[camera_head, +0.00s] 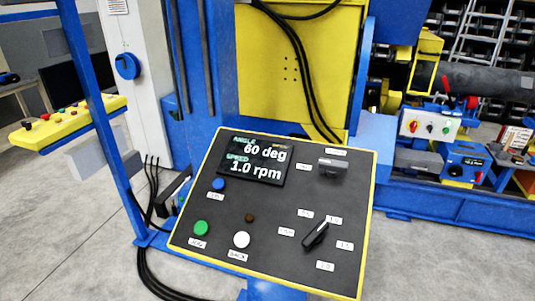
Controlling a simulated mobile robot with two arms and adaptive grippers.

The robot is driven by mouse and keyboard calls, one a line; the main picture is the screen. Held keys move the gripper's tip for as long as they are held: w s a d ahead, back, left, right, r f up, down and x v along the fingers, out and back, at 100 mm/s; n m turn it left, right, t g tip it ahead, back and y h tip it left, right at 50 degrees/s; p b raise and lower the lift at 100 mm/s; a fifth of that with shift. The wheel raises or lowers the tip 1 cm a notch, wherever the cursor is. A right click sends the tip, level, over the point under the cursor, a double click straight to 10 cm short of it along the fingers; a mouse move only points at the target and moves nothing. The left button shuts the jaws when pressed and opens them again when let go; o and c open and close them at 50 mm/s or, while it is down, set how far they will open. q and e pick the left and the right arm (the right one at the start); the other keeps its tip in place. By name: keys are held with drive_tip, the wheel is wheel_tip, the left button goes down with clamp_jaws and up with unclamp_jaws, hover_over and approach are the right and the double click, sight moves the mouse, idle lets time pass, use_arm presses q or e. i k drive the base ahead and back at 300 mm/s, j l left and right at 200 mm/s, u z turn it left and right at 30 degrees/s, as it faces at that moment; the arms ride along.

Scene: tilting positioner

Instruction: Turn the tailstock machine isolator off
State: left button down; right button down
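No label in this view clearly reads as the tailstock machine isolator. A light grey control box (430,125) on the blue machine frame at the right carries a small red knob (413,127), a dark knob (430,127) and a green one (446,129). A blue box (464,163) with a dark part and a small red part stands just below it. The positions of these knobs are too small to read. Neither of my grippers is in view.
A tilted black panel (270,265) with yellow edges fills the centre front. Its display (254,159) reads 60 deg and 1.0 rpm. It bears a black selector (316,235) and several buttons. A blue post (97,110) and yellow pendant (68,122) stand left. Grey floor (440,255) lies open at lower right.

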sight(413, 125)
drive_tip(key=l+z, duration=0.3)
drive_tip(key=l, duration=1.85)
drive_tip(key=i+l+z, duration=0.15)
drive_tip(key=i+l, duration=0.15)
drive_tip(key=i, duration=0.2)
drive_tip(key=i+l+z, duration=0.1)
drive_tip(key=i, duration=0.4)
drive_tip(key=l, duration=0.1)
